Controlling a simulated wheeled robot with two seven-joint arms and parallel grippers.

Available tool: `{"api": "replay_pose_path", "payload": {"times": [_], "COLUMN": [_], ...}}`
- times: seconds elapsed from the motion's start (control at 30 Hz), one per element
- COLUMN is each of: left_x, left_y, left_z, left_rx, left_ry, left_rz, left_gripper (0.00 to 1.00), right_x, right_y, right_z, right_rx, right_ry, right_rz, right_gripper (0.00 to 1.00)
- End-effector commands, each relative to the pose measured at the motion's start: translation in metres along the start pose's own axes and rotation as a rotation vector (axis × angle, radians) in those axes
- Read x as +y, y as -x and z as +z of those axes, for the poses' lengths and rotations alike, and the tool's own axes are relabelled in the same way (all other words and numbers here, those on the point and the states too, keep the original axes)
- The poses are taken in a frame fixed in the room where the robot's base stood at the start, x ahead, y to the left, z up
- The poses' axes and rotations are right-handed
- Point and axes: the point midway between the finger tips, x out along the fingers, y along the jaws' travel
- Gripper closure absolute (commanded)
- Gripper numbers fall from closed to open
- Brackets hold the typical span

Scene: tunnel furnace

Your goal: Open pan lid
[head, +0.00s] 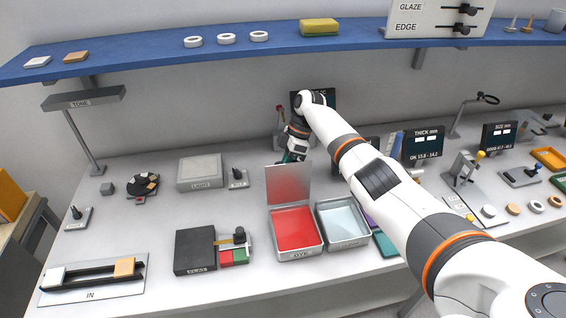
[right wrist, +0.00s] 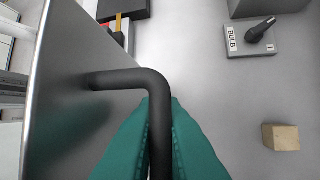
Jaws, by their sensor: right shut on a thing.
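The dye pan (head: 297,254), marked DYE, stands on the table with red liquid in it. Its lid (head: 288,184) stands upright at the pan's back edge, so the pan is open. In the right wrist view the lid (right wrist: 60,100) is a grey plate on the left, with a black bent handle (right wrist: 130,80) sticking out. My right gripper (head: 292,157) is behind the lid. Its teal fingers (right wrist: 160,140) are shut on the handle. The handle is hidden in the head view. My left gripper is in neither view.
An open pan of pale liquid (head: 343,222) stands right of the dye pan. A black box (head: 195,250) with coloured blocks is to its left. A light box (head: 200,172) and a bulb switch (right wrist: 252,38) are farther back. A blue shelf (head: 150,54) hangs above.

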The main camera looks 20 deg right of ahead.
Motion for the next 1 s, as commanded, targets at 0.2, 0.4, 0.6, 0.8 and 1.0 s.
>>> {"api": "replay_pose_path", "payload": {"times": [0.2,0.4,0.6,0.8,1.0], "left_x": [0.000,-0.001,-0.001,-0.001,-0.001], "left_y": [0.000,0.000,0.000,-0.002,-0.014], "left_z": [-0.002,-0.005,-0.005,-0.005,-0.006], "left_rx": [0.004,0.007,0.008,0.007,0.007], "left_ry": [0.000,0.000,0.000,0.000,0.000], "left_rz": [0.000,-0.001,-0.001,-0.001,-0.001], "left_gripper": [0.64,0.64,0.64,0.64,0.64], "right_x": [0.002,0.002,0.002,0.001,-0.001], "right_y": [-0.004,-0.004,-0.003,0.002,0.032], "right_z": [-0.001,-0.002,-0.001,-0.001,-0.002], "right_rx": [0.004,0.004,0.003,0.002,0.001], "right_ry": [-0.003,-0.003,-0.003,-0.002,-0.003], "right_rz": [0.012,0.012,0.009,0.006,0.004], "right_gripper": [1.00,0.90,0.82,0.82,0.82]}}
